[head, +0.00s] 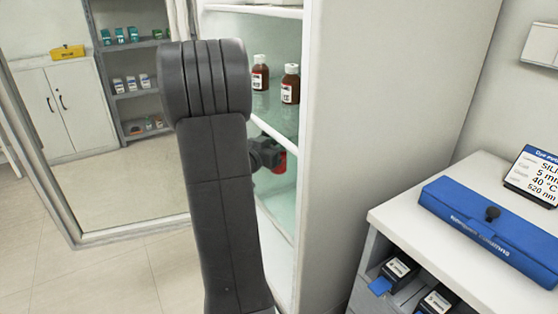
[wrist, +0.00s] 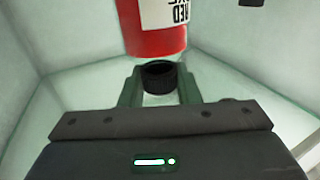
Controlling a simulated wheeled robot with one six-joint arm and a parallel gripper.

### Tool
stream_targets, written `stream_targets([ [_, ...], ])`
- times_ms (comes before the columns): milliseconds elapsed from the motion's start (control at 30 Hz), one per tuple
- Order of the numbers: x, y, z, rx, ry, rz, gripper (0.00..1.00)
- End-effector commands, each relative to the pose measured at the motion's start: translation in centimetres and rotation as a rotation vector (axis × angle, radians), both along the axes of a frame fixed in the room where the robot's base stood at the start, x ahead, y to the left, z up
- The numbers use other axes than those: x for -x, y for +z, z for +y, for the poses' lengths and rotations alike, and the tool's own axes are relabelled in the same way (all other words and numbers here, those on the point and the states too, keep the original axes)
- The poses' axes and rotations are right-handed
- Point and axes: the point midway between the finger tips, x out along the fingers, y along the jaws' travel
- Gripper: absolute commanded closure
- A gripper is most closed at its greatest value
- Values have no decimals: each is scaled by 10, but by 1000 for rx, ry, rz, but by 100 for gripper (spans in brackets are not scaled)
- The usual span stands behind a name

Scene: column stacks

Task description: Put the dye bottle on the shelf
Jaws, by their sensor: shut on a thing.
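The dye bottle is red with a white label and a black cap. In the wrist view the dye bottle (wrist: 156,40) is at the top, its label reading "RED" upside down. My gripper (wrist: 159,88) is shut on the bottle at its black cap, with a finger on each side. In the head view a small red part of the bottle (head: 279,163) shows beside my gripper (head: 266,154), inside the lower compartment of the white shelf unit (head: 286,136). My arm hides much of that compartment. I cannot tell whether the bottle touches the shelf surface.
Two brown bottles (head: 290,84) with white caps stand on the shelf board above my gripper. The unit's side panel (head: 375,130) is close on the right. A counter (head: 400,210) with a blue case (head: 490,228) stands farther right. A glass door (head: 100,190) is at left.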

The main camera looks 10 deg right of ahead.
Motion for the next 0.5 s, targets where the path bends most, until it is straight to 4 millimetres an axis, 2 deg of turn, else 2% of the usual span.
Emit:
stream_targets([
  [167,0,-17,0,1,-1,1,100],
  [333,0,-48,0,1,0,1,100],
  [500,-1,-50,-3,0,0,-3,100],
])
